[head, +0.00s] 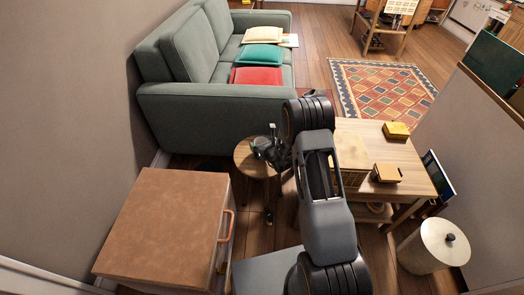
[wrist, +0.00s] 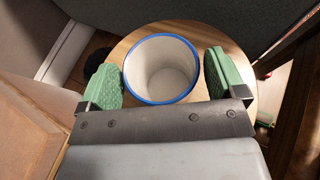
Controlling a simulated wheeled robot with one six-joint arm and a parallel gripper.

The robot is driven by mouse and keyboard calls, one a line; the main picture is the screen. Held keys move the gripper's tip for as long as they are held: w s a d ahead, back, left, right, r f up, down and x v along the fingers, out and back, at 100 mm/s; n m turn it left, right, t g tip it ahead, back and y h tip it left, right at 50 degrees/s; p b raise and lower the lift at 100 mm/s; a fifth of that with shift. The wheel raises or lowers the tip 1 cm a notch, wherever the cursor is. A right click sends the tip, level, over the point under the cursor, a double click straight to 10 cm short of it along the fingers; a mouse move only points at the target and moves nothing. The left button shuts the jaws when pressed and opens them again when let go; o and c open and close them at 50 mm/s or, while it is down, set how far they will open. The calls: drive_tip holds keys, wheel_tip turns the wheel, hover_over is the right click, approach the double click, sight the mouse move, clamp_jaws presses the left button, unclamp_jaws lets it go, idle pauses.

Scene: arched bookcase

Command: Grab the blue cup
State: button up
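The cup (wrist: 161,72) has a blue rim and a pale inside. In the wrist view it stands upright on a small round wooden table (wrist: 222,40). My gripper (wrist: 162,62) has its two green finger pads spread, one on each side of the cup. The pads look very close to the rim, with a thin gap at the right; I cannot tell whether the left pad touches. In the head view my gripper (head: 268,150) is over the round table (head: 243,158), and I cannot make out the cup there.
A brown-topped cabinet (head: 165,220) stands at the left front. A green-grey sofa (head: 205,105) is behind the round table. A wooden table (head: 400,155) with yellow boxes is at the right, by a cream bin (head: 432,250). Some wooden floor shows between them.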

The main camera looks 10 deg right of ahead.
drive_tip(key=c, duration=0.8)
